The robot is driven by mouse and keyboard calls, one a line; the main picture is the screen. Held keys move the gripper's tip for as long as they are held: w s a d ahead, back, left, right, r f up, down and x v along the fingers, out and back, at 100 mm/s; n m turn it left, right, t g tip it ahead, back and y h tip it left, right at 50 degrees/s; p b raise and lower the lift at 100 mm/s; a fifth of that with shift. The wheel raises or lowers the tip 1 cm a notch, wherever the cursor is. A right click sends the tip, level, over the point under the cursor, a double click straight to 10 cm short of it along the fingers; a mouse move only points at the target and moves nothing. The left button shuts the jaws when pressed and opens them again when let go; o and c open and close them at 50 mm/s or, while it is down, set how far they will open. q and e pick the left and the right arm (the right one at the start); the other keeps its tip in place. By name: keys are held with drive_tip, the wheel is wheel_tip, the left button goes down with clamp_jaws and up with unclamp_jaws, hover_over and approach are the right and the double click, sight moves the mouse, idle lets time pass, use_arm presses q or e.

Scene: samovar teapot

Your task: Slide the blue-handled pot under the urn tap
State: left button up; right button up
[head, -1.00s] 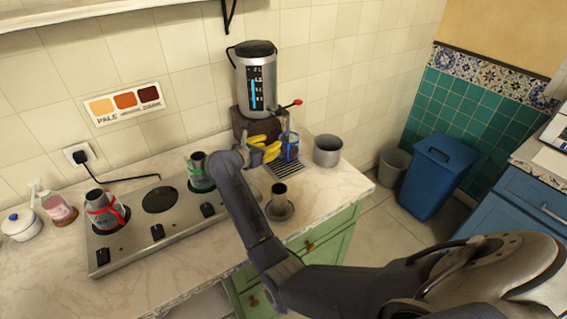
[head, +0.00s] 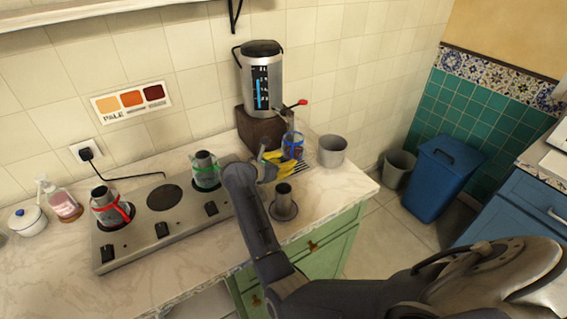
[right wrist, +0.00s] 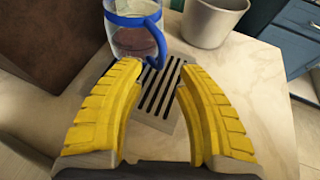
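The blue-handled pot (head: 293,146) is clear glass with a blue band and dark contents. It stands upright at the urn's (head: 262,80) foot, below the red-levered tap (head: 291,108) as seen from the head. In the right wrist view the pot (right wrist: 130,38) is at the far end of the slotted drip grate (right wrist: 160,92), its blue handle towards me. My right gripper (head: 277,163) is in front of it, yellow fingers apart. In the right wrist view the gripper (right wrist: 160,72) is empty, with a small gap to the handle. My left gripper is out of view.
A grey metal cup (head: 332,151) stands right of the pot. A small dark pot on a round base (head: 284,203) is near the counter's front edge. The green-banded pot (head: 206,171) and red-banded pot (head: 109,207) are on the stove (head: 150,248).

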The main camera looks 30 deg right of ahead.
sight(293, 146)
drive_tip(key=shift+x, duration=2.25)
drive_tip(key=shift+c, duration=0.4)
clamp_jaws()
